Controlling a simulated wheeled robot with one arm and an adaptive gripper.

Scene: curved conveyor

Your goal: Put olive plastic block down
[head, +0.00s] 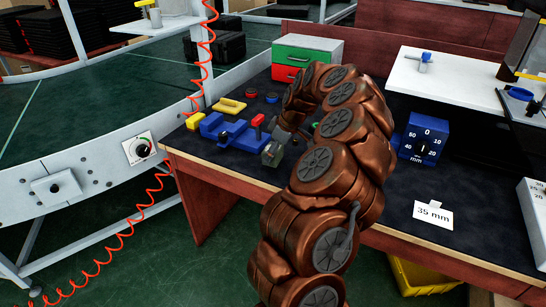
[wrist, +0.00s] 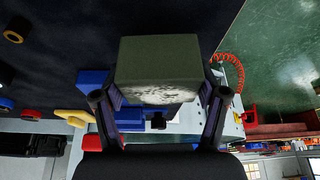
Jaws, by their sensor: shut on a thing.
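The olive plastic block (wrist: 158,58) is held between the two fingers of my gripper (wrist: 160,100) in the wrist view. One face of it carries a pale, worn-looking patch. In the head view the block (head: 271,154) shows small at the end of my arm, over the near-left edge area of the dark workbench top (head: 330,195). My gripper (head: 276,148) there is partly hidden by my arm. I cannot tell whether the block touches the bench.
A blue vise-like tool (head: 228,131) lies just left of the block, with yellow pieces (head: 229,106) behind it. A green-and-red drawer box (head: 305,55) stands at the back. A blue dial box (head: 424,138) and a "35 mm" card (head: 433,213) are on the right. Dark bench space lies between.

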